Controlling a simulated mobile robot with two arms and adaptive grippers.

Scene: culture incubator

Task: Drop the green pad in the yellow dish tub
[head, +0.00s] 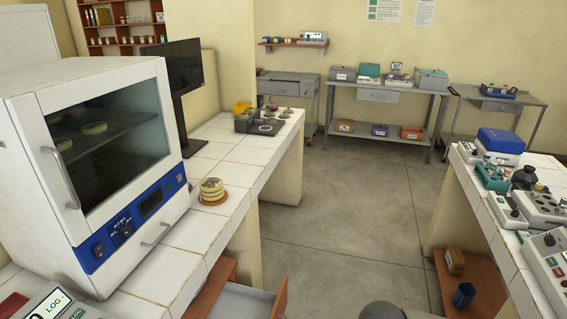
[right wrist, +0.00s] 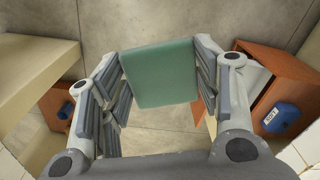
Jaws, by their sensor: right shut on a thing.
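In the right wrist view, the green pad (right wrist: 160,73) is a flat, teal-green slab. My right gripper (right wrist: 160,85) is shut on it, with a finger against each side. The pad is above the grey floor, clear of any surface. My left gripper is not in view, and the head view shows neither gripper. I cannot make out the yellow dish tub for certain. A small yellow thing (head: 242,107) stands at the far end of the left counter, partly behind a dark tray.
A white incubator (head: 120,185) with a closed glass door stands on the tiled left counter (head: 228,160). Stacked yellow dishes (head: 211,187) sit beside it. Instruments crowd the right counter. An open drawer (head: 250,298) juts out below the left counter. The floor (head: 350,200) between is clear.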

